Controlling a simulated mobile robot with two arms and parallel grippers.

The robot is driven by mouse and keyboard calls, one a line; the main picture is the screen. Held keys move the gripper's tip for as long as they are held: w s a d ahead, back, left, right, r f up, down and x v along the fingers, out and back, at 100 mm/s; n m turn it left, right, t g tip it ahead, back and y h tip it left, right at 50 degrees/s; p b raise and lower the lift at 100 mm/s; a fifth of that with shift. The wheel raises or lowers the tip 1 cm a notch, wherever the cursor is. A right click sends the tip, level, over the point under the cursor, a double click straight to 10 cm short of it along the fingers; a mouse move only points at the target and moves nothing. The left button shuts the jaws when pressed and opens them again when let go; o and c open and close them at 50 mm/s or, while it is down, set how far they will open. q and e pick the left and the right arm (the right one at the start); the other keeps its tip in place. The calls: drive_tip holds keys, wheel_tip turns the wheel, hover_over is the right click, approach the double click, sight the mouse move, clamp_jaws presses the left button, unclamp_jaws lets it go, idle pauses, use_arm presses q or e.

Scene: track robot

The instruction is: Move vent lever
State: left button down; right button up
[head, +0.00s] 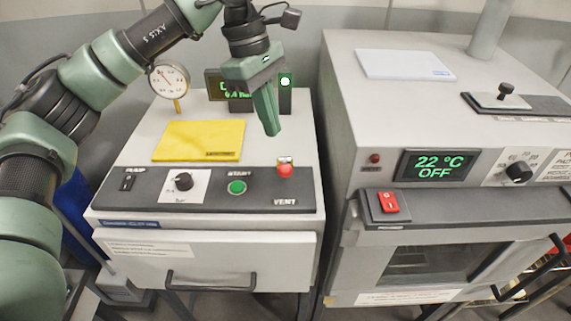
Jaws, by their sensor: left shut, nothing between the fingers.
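The vent lever (285,170) has a red knob and stands at the right end of the dark control panel on the left machine, above the label "VENT". My left gripper (271,128) points down over the top of this machine, behind and a little left of the red knob in the picture. Its green fingers are together and empty, and they appear apart from the lever. My right gripper is not in view.
The panel also holds a pump switch (128,181), a black dial (183,181) and a green start button (236,187). A gauge (169,79), a yellow folder (199,141) and a small display (232,88) are behind. An oven (437,130) reading 22 °C OFF stands right.

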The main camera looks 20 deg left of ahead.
sight(279, 167)
use_arm(q)
drive_tip(key=shift+b+x, duration=2.2)
drive_tip(key=shift+x, duration=1.3)
drive_tip(key=shift+f, duration=0.1)
wheel_tip(279, 167, down, 4)
drive_tip(key=b, duration=0.3)
drive_tip(key=shift+f+b, duration=0.15)
drive_tip(key=shift+b, duration=0.2)
drive_tip(key=shift+a, duration=0.1)
drive_tip(key=a, duration=0.1)
drive_tip(key=r, duration=0.1)
drive_tip(key=a, duration=0.1)
drive_tip(key=shift+w+a+r+p, duration=0.2)
drive_tip(key=shift+w+a+p, duration=0.1)
drive_tip(key=shift+p, duration=0.1)
drive_tip(key=shift+a, duration=0.15)
